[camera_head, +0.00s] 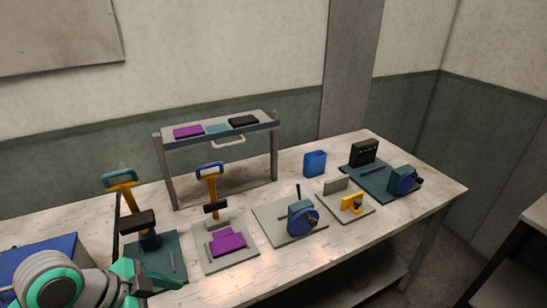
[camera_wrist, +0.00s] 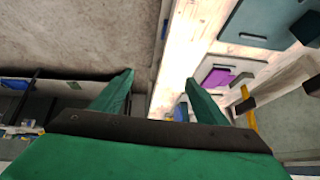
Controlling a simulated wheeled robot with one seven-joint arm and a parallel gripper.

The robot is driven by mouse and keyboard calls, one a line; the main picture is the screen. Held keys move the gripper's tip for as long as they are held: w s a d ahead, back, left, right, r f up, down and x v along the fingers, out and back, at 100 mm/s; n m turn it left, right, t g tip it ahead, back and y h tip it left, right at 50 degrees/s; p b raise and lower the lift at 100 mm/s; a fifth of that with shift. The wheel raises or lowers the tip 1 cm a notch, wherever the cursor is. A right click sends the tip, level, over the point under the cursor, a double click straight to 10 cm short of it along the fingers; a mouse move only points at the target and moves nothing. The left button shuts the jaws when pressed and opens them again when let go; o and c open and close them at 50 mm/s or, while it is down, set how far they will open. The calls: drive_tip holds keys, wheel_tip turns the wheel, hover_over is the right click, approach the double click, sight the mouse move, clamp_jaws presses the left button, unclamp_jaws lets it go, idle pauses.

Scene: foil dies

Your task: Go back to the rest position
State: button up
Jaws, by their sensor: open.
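My gripper (camera_head: 140,284) is at the lower left in the head view, over the front left part of the workbench. In the wrist view its two green fingers (camera_wrist: 158,95) stand wide apart with nothing between them, so it is open and empty. Past the fingers, the wrist view shows the bench edge and the floor. A teal press with a yellow lever (camera_head: 150,240) stands just behind my gripper in the head view. I cannot tell from the picture how much gap lies between them.
A raised shelf (camera_head: 218,130) stands at the back. Another table (camera_head: 535,222) is at the right.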

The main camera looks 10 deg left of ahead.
drive_tip(key=w+d+r+n+t+h, duration=0.2)
drive_tip(key=w+d+r+t, duration=0.15)
drive_tip(key=w+d, duration=0.45)
drive_tip(key=w+d+r+n+t+h, duration=0.2)
drive_tip(key=w+d+t, duration=0.3)
drive_tip(key=w+d, duration=0.35)
drive_tip(key=w+d+f+n+t+y, duration=0.2)
drive_tip(key=d+f+n+t+y, duration=0.15)
drive_tip(key=n+t, duration=0.3)
drive_tip(key=s+d+f+n+g+y, duration=0.1)
drive_tip(key=s+d+f+n+y, duration=0.25)
drive_tip(key=s+f, duration=0.5)
drive_tip(key=s+d+f+n+g+y, duration=0.2)
drive_tip(key=s+f+n+y, duration=0.15)
drive_tip(key=s+f, duration=0.55)
drive_tip(key=s+f+m+h, duration=0.1)
drive_tip(key=s+m, duration=0.2)
drive_tip(key=s, duration=0.7)
drive_tip(key=s+a+f+m+g, duration=0.1)
drive_tip(key=s+m, duration=0.2)
drive_tip(key=s, duration=0.7)
drive_tip(key=shift+s+a+f+h, duration=0.3)
drive_tip(key=shift+s+h, duration=0.05)
